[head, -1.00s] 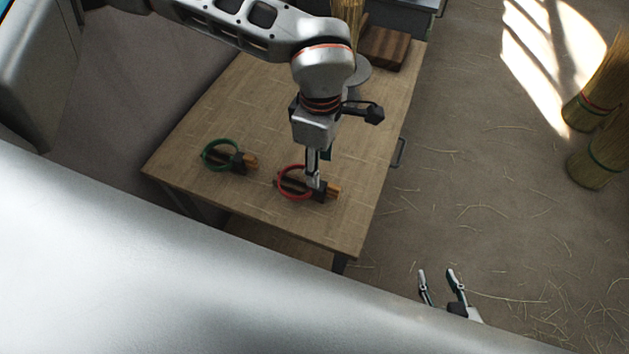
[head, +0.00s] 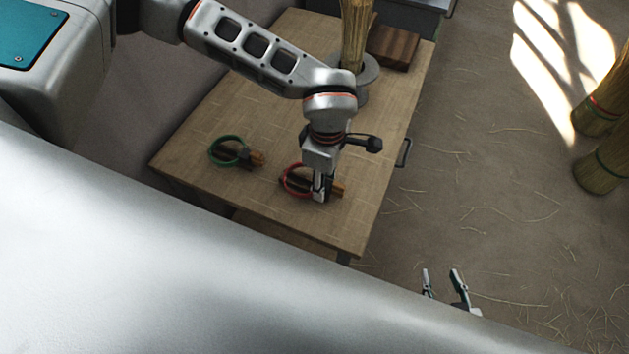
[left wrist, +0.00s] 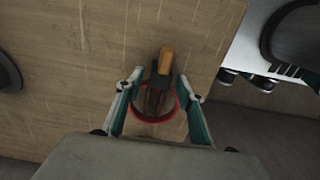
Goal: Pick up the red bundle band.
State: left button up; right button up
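The red bundle band (head: 287,184) is a ring resting at a dark holder with a wooden block end (head: 337,188), near the front of the wooden table (head: 350,225). My left gripper (head: 321,192) points down over it. In the left wrist view, the red band (left wrist: 152,121) lies between the spread fingers of my left gripper (left wrist: 160,86). The fingers stand on both sides of the holder (left wrist: 164,62); whether they touch the band is unclear. My right gripper (head: 442,280) is low at the right, beside the table, with its fingers apart and empty.
A green band (head: 214,148) on a similar holder lies to the left. Upright straw (head: 355,35) stands in a grey round base (head: 371,68) at the back, by a brown block (head: 393,46). Straw bundles (head: 603,168) stand on the floor at right.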

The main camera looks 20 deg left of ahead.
pick_arm(q)
grip_shut()
jog(key=shift+r, duration=0.15)
